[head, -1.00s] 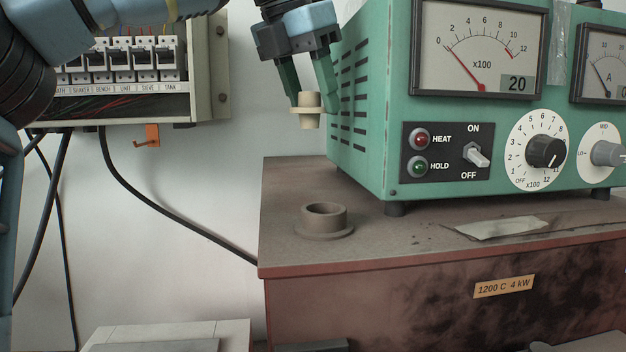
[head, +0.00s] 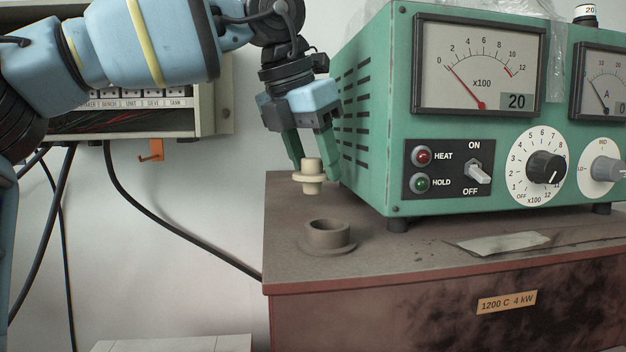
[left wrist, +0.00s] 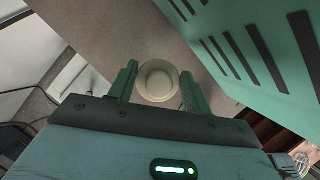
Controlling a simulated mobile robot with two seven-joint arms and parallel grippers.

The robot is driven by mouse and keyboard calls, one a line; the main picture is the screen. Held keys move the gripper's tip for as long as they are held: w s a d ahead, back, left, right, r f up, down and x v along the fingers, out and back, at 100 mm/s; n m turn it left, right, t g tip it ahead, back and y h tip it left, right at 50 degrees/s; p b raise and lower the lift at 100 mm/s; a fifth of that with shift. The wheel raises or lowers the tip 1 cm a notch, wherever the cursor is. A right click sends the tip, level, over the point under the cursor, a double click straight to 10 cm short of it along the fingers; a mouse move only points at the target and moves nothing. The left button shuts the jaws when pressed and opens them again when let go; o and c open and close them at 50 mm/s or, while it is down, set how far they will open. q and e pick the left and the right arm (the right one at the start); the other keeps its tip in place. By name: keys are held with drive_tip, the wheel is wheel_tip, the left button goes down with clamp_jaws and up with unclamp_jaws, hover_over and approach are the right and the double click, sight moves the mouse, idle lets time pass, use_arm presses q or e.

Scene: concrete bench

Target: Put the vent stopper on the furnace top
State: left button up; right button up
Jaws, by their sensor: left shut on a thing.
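The vent stopper (head: 311,178) is a cream, flanged plug. My left gripper (head: 314,168) is shut on it and holds it upright in the air, a little above and slightly left of the vent collar. In the left wrist view the stopper (left wrist: 158,82) sits between the green fingers (left wrist: 156,92). The furnace top (head: 400,258) is a brown, dusty surface. On it stands a round, open vent collar (head: 328,238) with a wide base flange, near the left edge. My right gripper is not in view.
A green control box (head: 390,120) with dials and switches stands on the furnace, close to the right of my left gripper. A grey paper scrap (head: 505,244) lies in front of it. A breaker panel (head: 150,115) with hanging cables is on the wall at left.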

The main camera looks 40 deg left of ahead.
sight(310, 173)
use_arm(q)
drive_tip(key=shift+f, duration=1.55)
drive_tip(key=shift+f, duration=0.1)
drive_tip(key=shift+f, duration=0.1)
drive_tip(key=o, duration=1)
drive_tip(key=v, duration=1.2)
drive_tip(key=shift+a, duration=0.1)
